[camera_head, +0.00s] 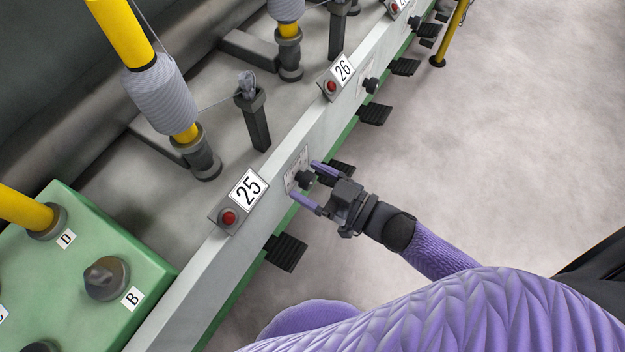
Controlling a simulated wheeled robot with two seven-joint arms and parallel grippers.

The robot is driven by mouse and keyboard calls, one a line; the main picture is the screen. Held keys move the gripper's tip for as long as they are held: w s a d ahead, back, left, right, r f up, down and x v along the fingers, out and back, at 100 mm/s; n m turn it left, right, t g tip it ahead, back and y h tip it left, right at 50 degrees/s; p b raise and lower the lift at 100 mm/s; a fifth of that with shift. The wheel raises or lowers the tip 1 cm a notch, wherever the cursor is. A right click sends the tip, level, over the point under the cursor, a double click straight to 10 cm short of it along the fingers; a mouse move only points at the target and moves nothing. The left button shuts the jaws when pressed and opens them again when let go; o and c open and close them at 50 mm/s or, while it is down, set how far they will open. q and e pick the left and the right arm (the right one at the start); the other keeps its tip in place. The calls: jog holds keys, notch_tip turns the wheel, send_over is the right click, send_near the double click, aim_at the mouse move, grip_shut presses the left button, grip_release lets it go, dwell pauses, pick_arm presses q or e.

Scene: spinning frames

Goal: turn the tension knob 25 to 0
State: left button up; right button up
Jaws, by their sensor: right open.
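The number 25 plate (248,188) stands on the grey rail with a red button beside it. Below and right of it, on the rail's front face, is the tension knob 25 (304,180), a small dark knob on a white dial plate (296,163). The dial's marks are too small to read. My right gripper (310,182) is open, with its two purple fingers on either side of the knob. I cannot tell whether the fingers touch it. My left gripper is not in view.
The number 26 plate (343,68) and its knob (370,86) are farther along the rail. Black pedals (286,252) stick out below the rail. Yellow spindles with grey yarn (160,95) stand behind it. The floor at right is clear.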

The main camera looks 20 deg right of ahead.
grip_shut()
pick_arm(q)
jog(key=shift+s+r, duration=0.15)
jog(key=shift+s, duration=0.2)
pick_arm(e)
jog(key=n+p, duration=0.1)
jog(key=n, duration=0.3)
jog(key=shift+d+n, duration=0.1)
jog(key=shift+n, duration=1.5)
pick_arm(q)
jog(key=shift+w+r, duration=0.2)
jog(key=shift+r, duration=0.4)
pick_arm(e)
jog(key=shift+n, duration=1.2)
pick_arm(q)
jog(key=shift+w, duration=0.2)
pick_arm(e)
jog(key=shift+n, duration=0.3)
